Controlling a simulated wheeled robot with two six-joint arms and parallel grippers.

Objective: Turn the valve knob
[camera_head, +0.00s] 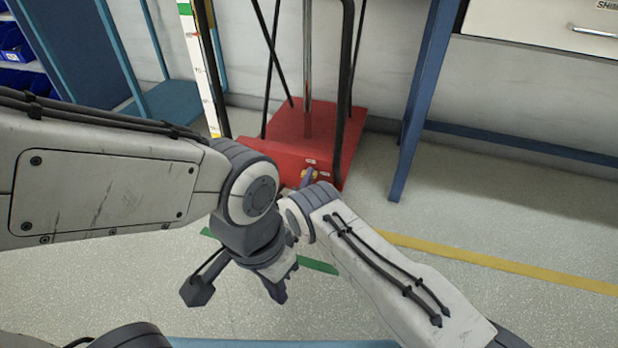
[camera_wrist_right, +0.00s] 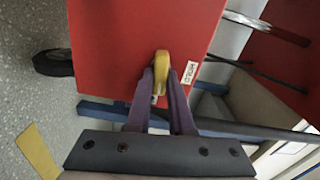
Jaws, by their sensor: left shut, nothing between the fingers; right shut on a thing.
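The yellow valve knob (camera_head: 316,175) is on the front of a red base box (camera_head: 378,122) on the floor, mostly hidden behind my right arm in the head view. In the right wrist view the knob (camera_wrist_right: 161,62) stands out from the red face (camera_wrist_right: 120,40), between my fingertips. My right gripper (camera_wrist_right: 161,75) is shut on it; in the head view only a bit of this gripper (camera_head: 308,178) shows beside the knob. My left gripper (camera_head: 277,292) hangs low over the floor, shut and empty, apart from the box.
Black bars and a metal post (camera_head: 307,50) rise from the red box. A blue table leg (camera_head: 413,110) and drawer (camera_head: 545,22) stand at the right. Blue shelving (camera_head: 170,100) is at the left. The floor at lower right is free, with a yellow stripe (camera_head: 500,263).

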